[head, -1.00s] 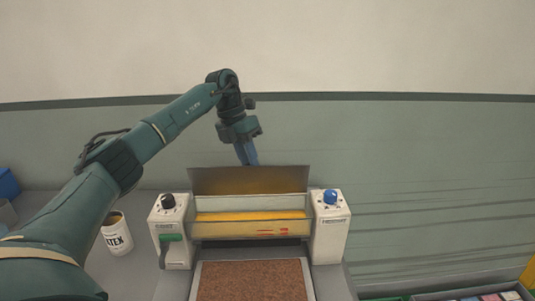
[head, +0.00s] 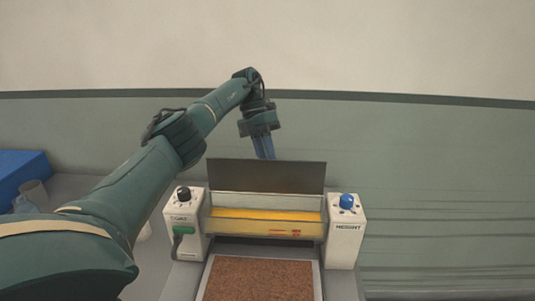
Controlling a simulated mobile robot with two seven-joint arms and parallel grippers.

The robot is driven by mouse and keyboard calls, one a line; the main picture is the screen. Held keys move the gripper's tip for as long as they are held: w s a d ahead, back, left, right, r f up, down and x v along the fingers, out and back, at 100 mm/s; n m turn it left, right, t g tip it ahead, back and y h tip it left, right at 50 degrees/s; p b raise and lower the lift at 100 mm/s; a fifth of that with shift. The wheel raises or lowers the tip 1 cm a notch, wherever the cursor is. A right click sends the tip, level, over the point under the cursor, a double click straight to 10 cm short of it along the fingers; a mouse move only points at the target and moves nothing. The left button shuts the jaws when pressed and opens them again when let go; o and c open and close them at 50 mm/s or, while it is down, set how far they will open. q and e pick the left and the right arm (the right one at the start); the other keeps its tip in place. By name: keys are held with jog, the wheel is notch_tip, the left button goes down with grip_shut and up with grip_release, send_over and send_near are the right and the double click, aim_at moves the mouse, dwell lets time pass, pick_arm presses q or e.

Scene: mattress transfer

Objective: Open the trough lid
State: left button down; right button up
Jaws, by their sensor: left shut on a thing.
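The trough (head: 266,228) is a long clear-fronted box with yellow contents, set between two white end posts. Its dark brown lid (head: 266,177) stands raised along the back edge, so the yellow inside shows from the front. My left gripper (head: 265,154) points down at the lid's top edge from behind. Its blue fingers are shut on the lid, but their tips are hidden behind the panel. My right gripper is not in view.
The left post (head: 184,222) has a black knob and a green switch; the right post (head: 346,228) has a blue knob. A brown board (head: 260,281) lies in front. A blue bin (head: 25,166) and clear cup (head: 36,192) are at far left.

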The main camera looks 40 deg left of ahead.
pick_arm(q)
jog(key=shift+s+a+f, duration=0.2)
jog(key=shift+s+f, duration=0.15)
jog(key=shift+f, duration=0.2)
jog(key=c, duration=1.2)
grip_release()
jog(key=shift+a, duration=0.1)
jog(key=shift+w+r, duration=0.1)
jog(key=shift+r, duration=0.05)
